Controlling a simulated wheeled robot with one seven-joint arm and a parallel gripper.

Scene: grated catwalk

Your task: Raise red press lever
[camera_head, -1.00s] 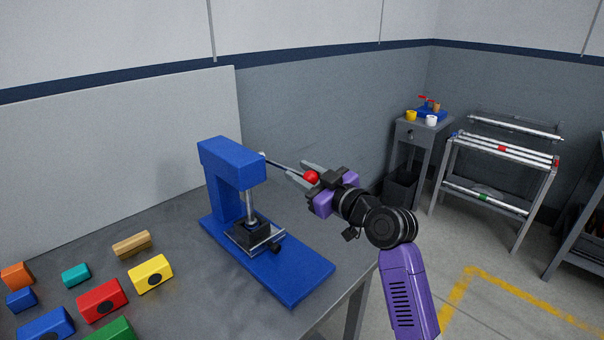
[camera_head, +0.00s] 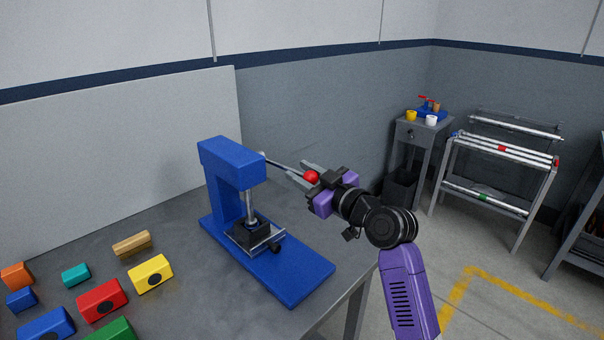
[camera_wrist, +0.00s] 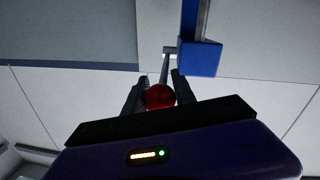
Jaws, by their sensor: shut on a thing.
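The blue press (camera_head: 228,165) stands upright on the grey table, with its base reaching toward the front edge. Its ram stands over a black block (camera_head: 249,232) on the base. A thin dark lever (camera_head: 280,163) runs from the press head to the right and ends in a red ball knob (camera_head: 311,177). My gripper (camera_head: 305,175) is shut on the lever at its red knob. In the wrist view the red knob (camera_wrist: 160,96) sits between the two fingers, with the lever rod running away to the blue press head (camera_wrist: 200,57).
Several coloured blocks, such as a yellow one (camera_head: 150,274) and a red one (camera_head: 102,300), lie on the table at the left. A grey panel (camera_head: 120,160) stands behind the press. A small side stand (camera_head: 412,150) and a rack (camera_head: 495,175) are at the right.

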